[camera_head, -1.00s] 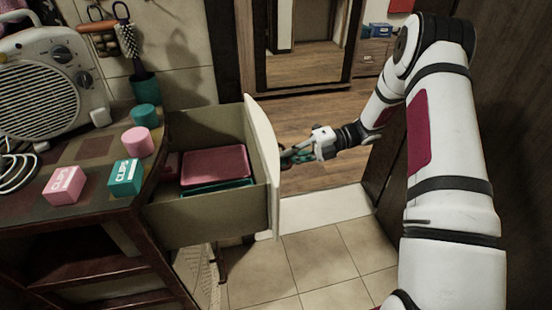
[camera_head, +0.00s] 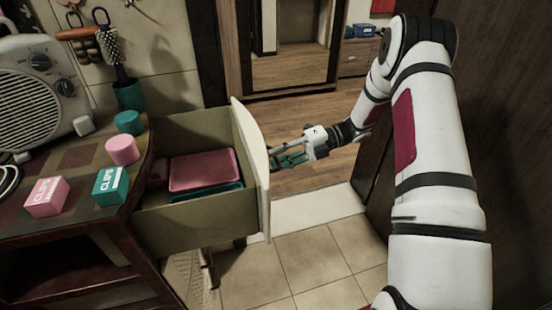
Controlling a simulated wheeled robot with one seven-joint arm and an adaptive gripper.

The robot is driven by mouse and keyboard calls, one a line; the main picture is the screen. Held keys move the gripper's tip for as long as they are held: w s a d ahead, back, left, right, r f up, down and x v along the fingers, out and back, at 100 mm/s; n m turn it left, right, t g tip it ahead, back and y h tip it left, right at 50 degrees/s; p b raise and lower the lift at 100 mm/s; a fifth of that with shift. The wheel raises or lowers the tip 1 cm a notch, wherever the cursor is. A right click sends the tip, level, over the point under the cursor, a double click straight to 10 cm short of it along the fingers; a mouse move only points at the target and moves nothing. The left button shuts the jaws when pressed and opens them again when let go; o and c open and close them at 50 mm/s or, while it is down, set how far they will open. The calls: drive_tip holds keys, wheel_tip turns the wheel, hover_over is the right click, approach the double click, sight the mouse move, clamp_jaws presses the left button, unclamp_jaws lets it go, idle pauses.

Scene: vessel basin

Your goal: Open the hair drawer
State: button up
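The hair drawer (camera_head: 195,220) is pulled well out of the cabinet at the left. Its pale front panel (camera_head: 251,165) faces right, toward my gripper. Inside lie a pink tray or box (camera_head: 203,170) and a teal one (camera_head: 215,191) beneath it. My gripper (camera_head: 278,157) is at the outer side of the front panel, near its middle height. The handle is hidden behind the panel, and so is the contact between fingertips and drawer. I cannot tell whether the fingers are closed on anything.
The cabinet top (camera_head: 75,215) holds a pink clips box (camera_head: 46,197), a teal clips box (camera_head: 110,186), small round containers (camera_head: 122,150) and a white heater (camera_head: 40,90). Brushes hang on the wall. Tiled floor (camera_head: 310,258) is clear below the drawer. A dark wooden panel (camera_head: 510,150) stands at the right.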

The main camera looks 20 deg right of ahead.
drive_tip(key=v, duration=1.1)
drive_tip(key=shift+f, duration=0.1)
drive_tip(key=s+a+r+n+g+h+p, duration=0.1)
drive_tip(key=s+a+r+n+h+p, duration=0.25)
drive_tip(key=s+a+r+n, duration=0.45)
drive_tip(key=s+a+r+n+g+h+p, duration=0.1)
drive_tip(key=s+a+r+n+h+p, duration=0.3)
drive_tip(key=s+r+n, duration=0.7)
drive_tip(key=s+r+n+t+h+p, duration=0.2)
drive_tip(key=s+r+n+h, duration=0.2)
drive_tip(key=s+r+n, duration=0.2)
drive_tip(key=s+r+n+t+h+p, duration=0.2)
drive_tip(key=s+r+n+t+h, duration=0.1)
drive_tip(key=s+n, duration=0.8)
wheel_tip(320, 180, up, 3)
drive_tip(key=shift+f+t+h, duration=0.1)
drive_tip(key=shift+t+h, duration=0.2)
drive_tip(key=shift+h, duration=0.25)
